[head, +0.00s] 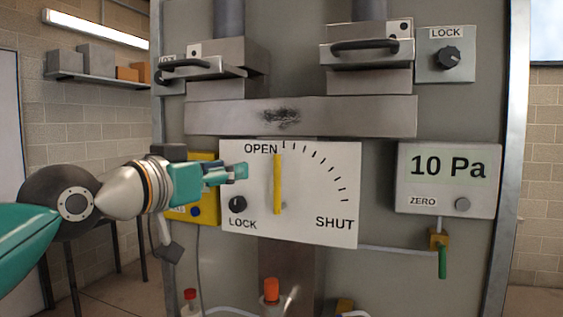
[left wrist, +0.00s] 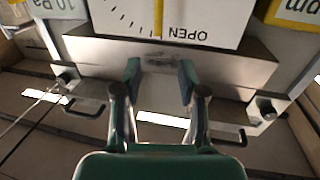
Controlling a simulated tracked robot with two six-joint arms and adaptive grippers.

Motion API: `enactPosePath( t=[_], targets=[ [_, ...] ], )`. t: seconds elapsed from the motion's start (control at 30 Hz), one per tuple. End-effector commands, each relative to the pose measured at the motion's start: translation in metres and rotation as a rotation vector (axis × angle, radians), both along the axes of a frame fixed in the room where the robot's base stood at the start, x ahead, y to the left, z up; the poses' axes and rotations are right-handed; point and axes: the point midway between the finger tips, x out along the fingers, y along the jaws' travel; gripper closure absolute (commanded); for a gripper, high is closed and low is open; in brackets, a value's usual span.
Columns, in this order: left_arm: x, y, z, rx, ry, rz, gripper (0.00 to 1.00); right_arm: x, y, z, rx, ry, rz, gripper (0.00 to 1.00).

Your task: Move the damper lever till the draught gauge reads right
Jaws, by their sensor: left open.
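The yellow damper lever (head: 277,190) stands upright on a white dial plate (head: 318,205), its tip just right of the OPEN mark. Tick marks curve from there down to SHUT. The draught gauge (head: 448,180) at the right reads 10 Pa. My left gripper (head: 240,171) is left of the lever, open and empty, apart from it. In the left wrist view, which is upside down, the open fingers (left wrist: 159,74) show with the lever (left wrist: 158,18) beyond them at the top edge. My right gripper is not in view.
A black LOCK knob (head: 237,204) sits at the plate's lower left. A yellow box (head: 206,214) is partly hidden behind my left arm. Drawer-like housings with black handles (head: 365,45) jut out above. A green-handled valve (head: 441,261) hangs below the gauge. Capped bottles (head: 271,291) stand below.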

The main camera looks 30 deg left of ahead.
Motion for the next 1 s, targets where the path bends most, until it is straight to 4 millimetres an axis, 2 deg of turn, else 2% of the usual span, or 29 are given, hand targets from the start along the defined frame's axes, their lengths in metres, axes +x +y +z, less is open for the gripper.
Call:
enactPosePath(
  t=[0.4,0.6,0.8,1.0],
  targets=[
    [0.092,0.000,0.001,-0.001,0.006,-0.009,0.59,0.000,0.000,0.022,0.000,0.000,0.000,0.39],
    [0.129,0.001,0.000,0.001,0.004,-0.008,0.59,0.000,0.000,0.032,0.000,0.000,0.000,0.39],
    [0.151,0.002,0.000,0.001,0.002,-0.010,0.59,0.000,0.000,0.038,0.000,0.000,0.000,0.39],
    [0.157,0.002,-0.001,-0.001,0.001,-0.010,0.59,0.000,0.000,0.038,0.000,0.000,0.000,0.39]
  ],
)
